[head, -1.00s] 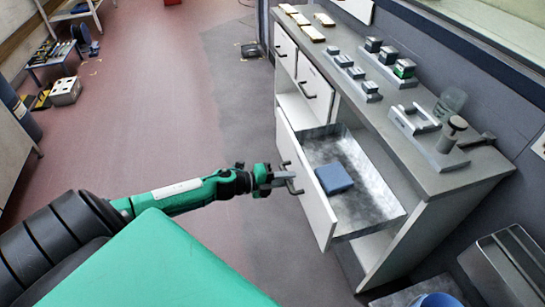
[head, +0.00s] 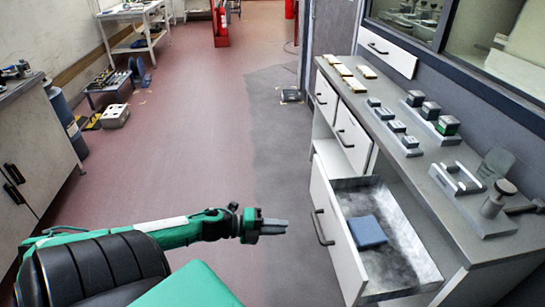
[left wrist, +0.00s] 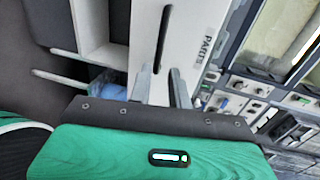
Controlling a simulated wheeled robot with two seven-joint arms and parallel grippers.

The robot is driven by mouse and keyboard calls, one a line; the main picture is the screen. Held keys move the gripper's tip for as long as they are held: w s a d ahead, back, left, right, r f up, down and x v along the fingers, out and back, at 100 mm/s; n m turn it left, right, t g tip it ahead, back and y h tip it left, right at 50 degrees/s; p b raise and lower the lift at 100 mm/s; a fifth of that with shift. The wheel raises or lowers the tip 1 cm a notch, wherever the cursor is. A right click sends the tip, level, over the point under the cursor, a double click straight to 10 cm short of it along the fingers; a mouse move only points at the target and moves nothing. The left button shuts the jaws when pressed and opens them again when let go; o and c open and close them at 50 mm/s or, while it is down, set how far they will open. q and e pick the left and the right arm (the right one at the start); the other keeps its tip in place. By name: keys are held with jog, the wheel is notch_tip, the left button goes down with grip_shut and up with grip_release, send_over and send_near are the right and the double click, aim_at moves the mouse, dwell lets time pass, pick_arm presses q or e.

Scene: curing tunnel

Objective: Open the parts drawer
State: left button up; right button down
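The parts drawer (head: 335,225) stands pulled out of the lower part of the white cabinet, showing its grey metal inside. A blue block (head: 367,231) lies in it. Its dark bar handle (head: 321,228) is on the white front. In the left wrist view the drawer front (left wrist: 185,25) carries the label PARTS, and the handle (left wrist: 162,40) shows beyond the fingers. My left gripper (head: 280,227) is left of the handle, apart from it and empty. Its two fingers (left wrist: 162,92) show a gap between them. My right gripper is not in view.
The grey worktop (head: 415,170) above the drawer holds several blocks and metal fixtures. Two shut drawer fronts with handles are farther along the cabinet. A low bench (head: 108,88) stands at the far left. The red floor (head: 190,130) left of the cabinet is clear.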

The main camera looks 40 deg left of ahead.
pick_arm(q)
jog(key=shift+v, duration=0.75)
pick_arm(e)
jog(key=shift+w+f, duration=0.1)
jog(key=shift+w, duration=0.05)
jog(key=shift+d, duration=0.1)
